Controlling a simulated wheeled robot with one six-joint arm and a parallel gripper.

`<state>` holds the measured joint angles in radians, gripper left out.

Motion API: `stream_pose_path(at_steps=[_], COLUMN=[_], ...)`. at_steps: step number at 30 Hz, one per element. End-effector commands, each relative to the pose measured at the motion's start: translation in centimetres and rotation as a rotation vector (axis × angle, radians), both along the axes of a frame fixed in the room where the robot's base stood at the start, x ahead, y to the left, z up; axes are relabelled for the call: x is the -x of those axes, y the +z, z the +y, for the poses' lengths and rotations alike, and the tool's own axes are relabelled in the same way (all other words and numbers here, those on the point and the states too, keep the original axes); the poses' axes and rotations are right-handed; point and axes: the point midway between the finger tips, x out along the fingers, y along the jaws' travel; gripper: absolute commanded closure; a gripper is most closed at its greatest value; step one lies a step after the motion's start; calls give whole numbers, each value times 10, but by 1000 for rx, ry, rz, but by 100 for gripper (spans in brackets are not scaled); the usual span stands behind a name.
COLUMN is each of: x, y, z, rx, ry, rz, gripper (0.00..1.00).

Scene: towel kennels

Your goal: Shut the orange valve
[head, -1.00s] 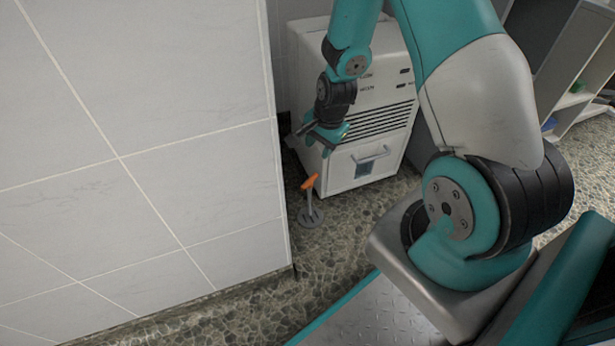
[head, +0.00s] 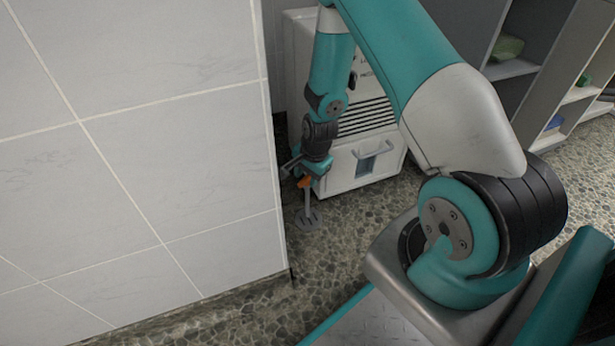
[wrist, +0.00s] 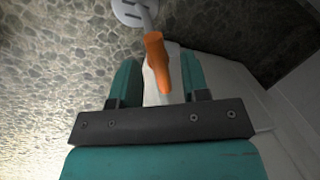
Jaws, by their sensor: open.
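The orange valve handle (head: 304,182) sits on top of a thin grey stem (head: 307,203) that rises from a round floor plate (head: 308,219). In the wrist view the orange handle (wrist: 157,62) lies in line with the gap between my two fingers, and the floor plate (wrist: 128,12) shows beyond it. My gripper (head: 306,172) points down at the handle in the head view and partly hides it. My gripper is open in the wrist view (wrist: 160,82), with a finger on each side of the handle. I cannot tell whether a finger touches it.
A tiled wall (head: 150,150) stands close on the left of the valve. A white machine with a vented front (head: 366,180) stands just behind it. Grey shelves (head: 545,85) are at the back right. Pebbled floor (head: 345,240) is clear in front of the valve.

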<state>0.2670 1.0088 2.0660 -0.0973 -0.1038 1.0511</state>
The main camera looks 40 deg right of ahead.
Motion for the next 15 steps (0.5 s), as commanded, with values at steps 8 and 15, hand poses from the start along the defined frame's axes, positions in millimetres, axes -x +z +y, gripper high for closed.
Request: stream_pose_path(at_steps=[8, 15], x=[0, 0], y=[1, 1], z=[0, 0], rx=[0, 0], ry=[0, -3], rz=[0, 0], gripper=[88, 100])
